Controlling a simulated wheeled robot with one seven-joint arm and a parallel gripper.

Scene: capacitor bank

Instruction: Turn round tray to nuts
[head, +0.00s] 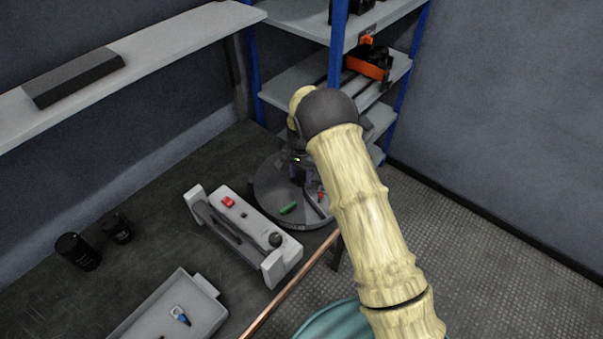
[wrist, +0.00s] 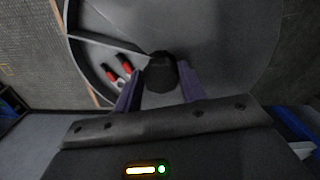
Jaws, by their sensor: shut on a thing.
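The round tray (head: 264,189) is a grey, divided disc at the back right of the bench, partly hidden by my arm. In the wrist view the round tray (wrist: 225,30) shows a raised rim and thin dividers meeting at a black centre knob (wrist: 161,73). My gripper (wrist: 160,80) is shut on this knob, one purple finger on each side. In the head view my gripper (head: 299,172) is over the tray's middle. Two red-and-dark pieces (wrist: 118,69) lie in one compartment. A green piece (head: 288,209) lies in the front part. I see no nuts that I can identify.
A grey device with handles (head: 245,225) stands close in front of the tray. A grey bin (head: 160,310) with a small blue-tipped part is at the front. Two black cylinders (head: 78,251) stand at left. Blue-post shelving (head: 300,85) rises behind the tray.

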